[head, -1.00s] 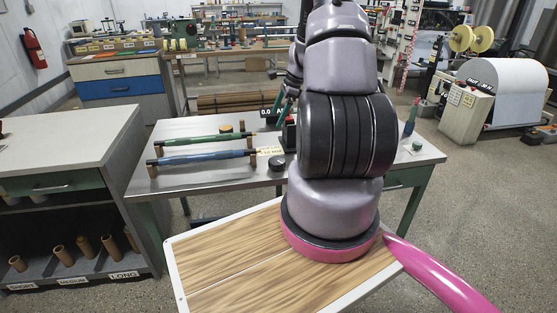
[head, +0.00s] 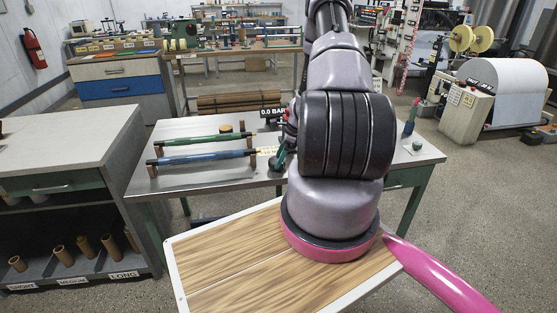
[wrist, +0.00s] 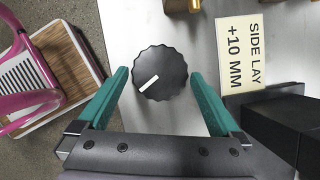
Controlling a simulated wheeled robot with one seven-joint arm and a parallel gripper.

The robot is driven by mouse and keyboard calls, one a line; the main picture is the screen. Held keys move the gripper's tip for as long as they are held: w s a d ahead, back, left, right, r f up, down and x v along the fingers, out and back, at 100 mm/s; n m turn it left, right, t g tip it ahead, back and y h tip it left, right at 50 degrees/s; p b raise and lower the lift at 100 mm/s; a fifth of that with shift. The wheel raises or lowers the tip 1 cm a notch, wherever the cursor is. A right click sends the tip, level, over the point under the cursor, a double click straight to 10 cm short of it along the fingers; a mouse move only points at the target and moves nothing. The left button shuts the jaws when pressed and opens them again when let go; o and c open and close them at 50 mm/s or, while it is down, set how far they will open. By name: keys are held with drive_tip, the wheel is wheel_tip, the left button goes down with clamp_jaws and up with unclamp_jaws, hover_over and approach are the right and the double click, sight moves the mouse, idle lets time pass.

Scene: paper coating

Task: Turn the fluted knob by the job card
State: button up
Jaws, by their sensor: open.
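The fluted knob (wrist: 172,85) is black and round with a scalloped rim. A white pointer mark on it runs toward the lower left in the wrist view. My gripper (wrist: 159,73) is open, with one teal finger on each side of the knob and a visible gap on both sides. The job card (wrist: 237,70) beside the knob reads "SIDE LAY +10 MM". In the head view my gripper (head: 281,158) is low over the bench by the card (head: 266,151), and the knob is mostly or wholly hidden there.
Green (head: 190,140) and blue (head: 200,157) rollers rest on wooden stands left of my gripper, on the metal bench (head: 215,181). A "0.0 BAR" display (head: 271,113) stands behind. A dark block (wrist: 285,122) is close to the right finger in the wrist view.

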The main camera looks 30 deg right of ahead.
drive_tip(key=shift+w+a+f, duration=0.15)
drive_tip(key=shift+a+f, duration=0.05)
drive_tip(key=shift+f, duration=0.35)
drive_tip(key=c, duration=1.1)
drive_tip(key=n+g, duration=0.1)
drive_tip(key=n, duration=0.1)
drive_tip(key=n+g, duration=0.1)
drive_tip(key=n, duration=0.2)
drive_tip(key=shift+w+n+y, duration=0.15)
drive_tip(key=shift+n+y, duration=0.15)
drive_tip(key=n+g, duration=0.1)
drive_tip(key=n, duration=0.2)
drive_tip(key=n+g, duration=0.1)
drive_tip(key=n, duration=0.1)
drive_tip(key=shift+w+n, duration=0.15)
drive_tip(key=shift+n, duration=0.25)
